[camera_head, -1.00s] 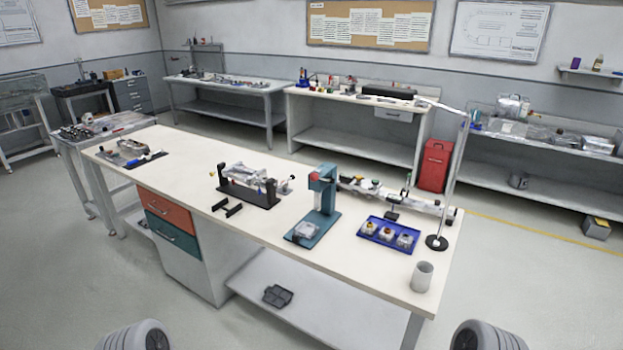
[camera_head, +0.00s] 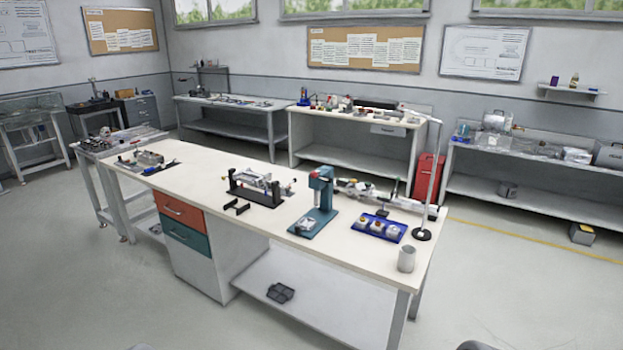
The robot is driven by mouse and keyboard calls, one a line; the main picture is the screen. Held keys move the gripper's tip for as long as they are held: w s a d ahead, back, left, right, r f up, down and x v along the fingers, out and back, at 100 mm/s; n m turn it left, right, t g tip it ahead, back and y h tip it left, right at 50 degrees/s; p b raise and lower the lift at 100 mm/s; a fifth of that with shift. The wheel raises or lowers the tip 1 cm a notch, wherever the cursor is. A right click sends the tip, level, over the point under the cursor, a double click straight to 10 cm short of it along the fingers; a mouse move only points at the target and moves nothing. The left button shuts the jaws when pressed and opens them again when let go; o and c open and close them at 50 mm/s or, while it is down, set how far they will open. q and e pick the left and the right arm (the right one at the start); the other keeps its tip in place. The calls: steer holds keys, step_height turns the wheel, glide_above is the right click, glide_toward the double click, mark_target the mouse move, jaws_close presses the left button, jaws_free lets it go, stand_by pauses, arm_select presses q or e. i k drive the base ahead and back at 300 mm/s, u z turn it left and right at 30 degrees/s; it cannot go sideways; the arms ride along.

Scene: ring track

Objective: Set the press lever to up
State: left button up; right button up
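The teal press (camera_head: 325,195) stands upright on the white bench, right of the bench's middle. It has a flat teal base (camera_head: 303,228) with a small pale part on it. A small red piece shows near the top of the press head; it may belong to the lever. The lever is too small to tell whether it is up or down. Neither of my grippers is in view. Only slivers of grey rounded parts, probably my arms, show at the bottom edge.
On the white bench (camera_head: 215,171), a black fixture (camera_head: 262,190) stands left of the press. A blue tray (camera_head: 396,237), a lamp stand (camera_head: 433,180) and a grey cup (camera_head: 406,258) are on its right. Open floor lies in front of the bench.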

mark_target(313, 174)
steer(key=u, duration=0.55)
steer(key=i, duration=0.85)
steer(key=u, duration=0.45)
